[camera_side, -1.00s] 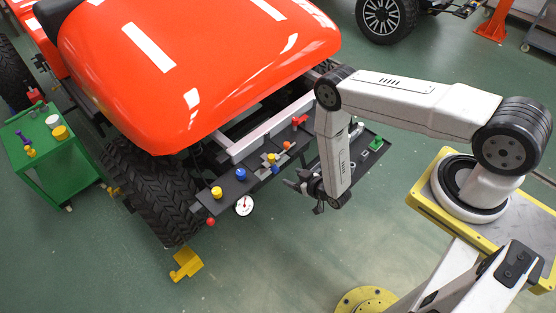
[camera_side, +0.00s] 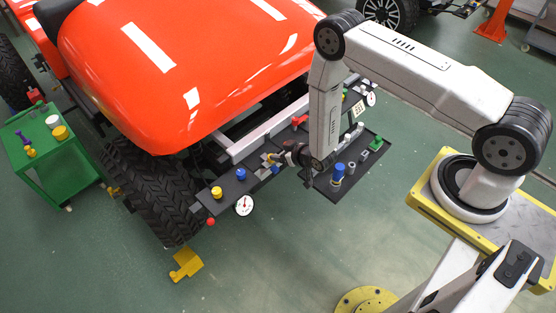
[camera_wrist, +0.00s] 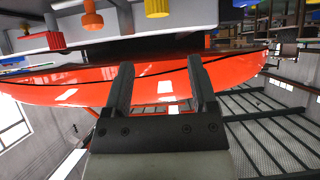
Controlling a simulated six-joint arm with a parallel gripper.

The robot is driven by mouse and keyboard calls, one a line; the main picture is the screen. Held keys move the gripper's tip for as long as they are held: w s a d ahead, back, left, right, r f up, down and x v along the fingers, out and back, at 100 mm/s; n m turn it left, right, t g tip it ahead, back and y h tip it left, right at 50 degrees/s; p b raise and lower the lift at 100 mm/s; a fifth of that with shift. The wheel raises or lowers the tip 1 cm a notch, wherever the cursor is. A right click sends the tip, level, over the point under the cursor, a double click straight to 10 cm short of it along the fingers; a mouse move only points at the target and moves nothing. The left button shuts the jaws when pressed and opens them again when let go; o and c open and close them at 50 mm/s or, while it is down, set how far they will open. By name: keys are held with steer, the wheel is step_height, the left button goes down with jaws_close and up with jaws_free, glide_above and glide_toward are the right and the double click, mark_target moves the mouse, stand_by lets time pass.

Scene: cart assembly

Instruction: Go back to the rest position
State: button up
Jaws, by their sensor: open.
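My gripper (camera_side: 278,156) is in the side view at the inner end of the dark panel (camera_side: 222,195) in front of the orange-red cart (camera_side: 200,75). The red bodywork (camera_wrist: 230,72) fills the background beyond the fingers.
The panel carries a yellow knob (camera_side: 216,192) and a blue knob (camera_side: 240,174); a dial gauge (camera_side: 244,205) is at its edge. A dark tray (camera_side: 322,183) to the right holds a blue-topped part (camera_side: 338,170). A green cart (camera_side: 55,165) stands left. Open floor lies in front.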

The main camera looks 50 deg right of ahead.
step_height(320, 180, up, 10)
steer(key=w+g, duration=0.1)
steer(key=g, duration=0.1)
steer(key=s+r+g, duration=0.6)
steer(key=s+r, duration=1.2)
steer(key=r, duration=0.1)
steer(key=shift+s+a+r+g, duration=0.2)
steer(key=shift+a+g, duration=0.05)
steer(key=shift+g, duration=0.05)
